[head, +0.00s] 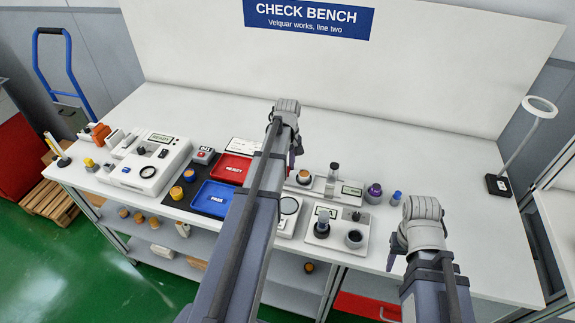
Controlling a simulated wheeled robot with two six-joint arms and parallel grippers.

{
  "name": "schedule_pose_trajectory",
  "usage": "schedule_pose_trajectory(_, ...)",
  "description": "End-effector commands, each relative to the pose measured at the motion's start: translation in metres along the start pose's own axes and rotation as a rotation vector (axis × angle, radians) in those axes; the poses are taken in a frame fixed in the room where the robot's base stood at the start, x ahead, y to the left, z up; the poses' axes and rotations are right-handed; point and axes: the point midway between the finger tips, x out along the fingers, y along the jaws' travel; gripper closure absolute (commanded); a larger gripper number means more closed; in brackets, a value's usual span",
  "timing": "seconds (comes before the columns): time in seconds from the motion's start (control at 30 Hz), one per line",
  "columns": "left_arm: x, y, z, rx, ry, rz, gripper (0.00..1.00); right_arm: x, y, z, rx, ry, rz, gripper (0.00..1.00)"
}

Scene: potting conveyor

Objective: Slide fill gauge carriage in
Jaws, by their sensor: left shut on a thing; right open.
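A long pale device with a small display (351,190), which looks like the fill gauge, sits in the middle of the bench. An orange-topped jar (304,177) is at its left end and a grey upright post (332,172) stands near its middle. My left gripper (292,161) is at the gauge's left end, beside the jar. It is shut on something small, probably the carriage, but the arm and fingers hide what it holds. My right gripper (391,262) is open and empty over the front edge of the bench, away from the gauge.
A red tray (232,168) and a blue tray (211,199) lie left of my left arm. A second device (337,229) stands in front of the gauge. A purple-topped jar (374,192) and a blue piece (396,198) stand right of it. The bench's right side is clear up to a lamp (497,184).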

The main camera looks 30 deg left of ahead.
Motion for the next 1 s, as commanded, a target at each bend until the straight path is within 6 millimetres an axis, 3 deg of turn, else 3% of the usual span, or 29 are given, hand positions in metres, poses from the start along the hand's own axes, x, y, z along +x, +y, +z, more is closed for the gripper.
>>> schedule_pose_trajectory(0.17,0.0,0.009,0.009,0.004,0.0,0.0,1.0,0.0,0.0,0.0,0.0,0.0,0.0,0.5)
schedule_pose_trajectory(0.5,0.0,0.063,0.062,0.003,0.0,0.0,1.0,0.0,0.0,0.0,0.0,0.0,0.0,0.5)
schedule_pose_trajectory(0.93,0.0,0.072,0.072,0.001,-0.003,0.003,1.0,0.0,0.0,0.0,0.0,0.0,0.0,0.5)
schedule_pose_trajectory(0.97,0.0,0.072,0.072,0.002,-0.003,0.004,0.74,0.0,0.0,0.0,0.0,0.0,0.0,0.5)
schedule_pose_trajectory(1.0,0.0,0.072,0.072,0.002,-0.003,0.003,0.69,0.0,0.0,0.0,0.0,0.0,0.0,0.5)
